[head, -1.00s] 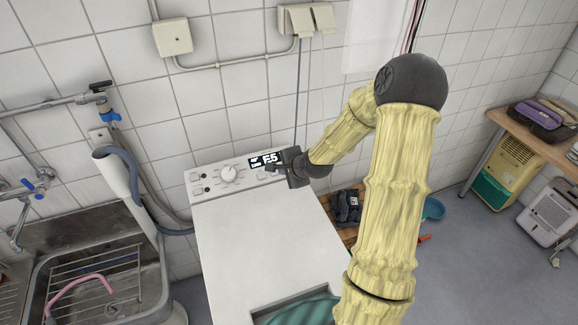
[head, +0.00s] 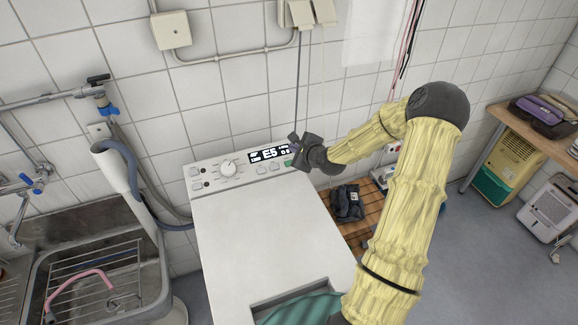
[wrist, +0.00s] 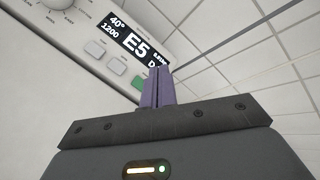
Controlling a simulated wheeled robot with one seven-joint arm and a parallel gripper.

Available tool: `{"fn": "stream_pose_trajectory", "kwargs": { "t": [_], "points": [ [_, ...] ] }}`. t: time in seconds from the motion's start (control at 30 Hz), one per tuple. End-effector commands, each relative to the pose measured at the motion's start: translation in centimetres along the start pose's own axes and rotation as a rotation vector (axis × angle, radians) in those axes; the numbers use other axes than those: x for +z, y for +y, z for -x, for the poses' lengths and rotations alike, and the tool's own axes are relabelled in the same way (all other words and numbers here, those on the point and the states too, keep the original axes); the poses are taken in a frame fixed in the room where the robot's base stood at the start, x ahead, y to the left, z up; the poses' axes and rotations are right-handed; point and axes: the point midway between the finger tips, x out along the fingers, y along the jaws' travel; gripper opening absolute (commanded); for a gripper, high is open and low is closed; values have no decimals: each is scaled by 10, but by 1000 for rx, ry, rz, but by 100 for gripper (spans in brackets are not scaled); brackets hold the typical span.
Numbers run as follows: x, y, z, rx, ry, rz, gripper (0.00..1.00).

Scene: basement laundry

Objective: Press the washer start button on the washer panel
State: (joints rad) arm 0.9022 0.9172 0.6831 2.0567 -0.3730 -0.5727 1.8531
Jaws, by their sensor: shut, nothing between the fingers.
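The white washer (head: 262,225) stands against the tiled wall with its control panel (head: 205,173) along the back of its top. The panel has a dial (head: 228,167), a dark display (head: 269,154) reading E5, and small grey buttons. A green button (head: 288,163) sits at the right end of the button row; I take it for the start button. It also shows in the wrist view (wrist: 138,83), partly hidden by my purple fingers. My gripper (head: 294,148) is shut and empty, over the panel's right end beside the green button. I cannot tell whether the fingertips touch the panel.
A steel sink (head: 95,275) with a rack stands left of the washer, with a grey drain hose (head: 128,175) between. An opening with teal cloth (head: 305,309) is in the washer's top front. A slatted wooden stand (head: 370,212) with dark cloth is at right.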

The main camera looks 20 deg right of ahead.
Motion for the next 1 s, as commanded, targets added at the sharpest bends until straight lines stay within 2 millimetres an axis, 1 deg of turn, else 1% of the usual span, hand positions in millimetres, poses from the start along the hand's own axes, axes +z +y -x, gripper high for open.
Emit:
{"fn": "stream_pose_trajectory", "kwargs": {
  "t": [0.03, 0.3, 0.5, 0.67, 1.0],
  "points": [
    [-6, 7, -7, 0, 0, 1, 0],
    [-23, 24, -29, 1, 1, 1, 0],
    [-32, 32, -43, 1, 1, -2, 0],
    [-35, 34, -47, 0, 1, 0, 0],
    [-34, 35, -48, 2, 0, 1, 0]
  ]
}}
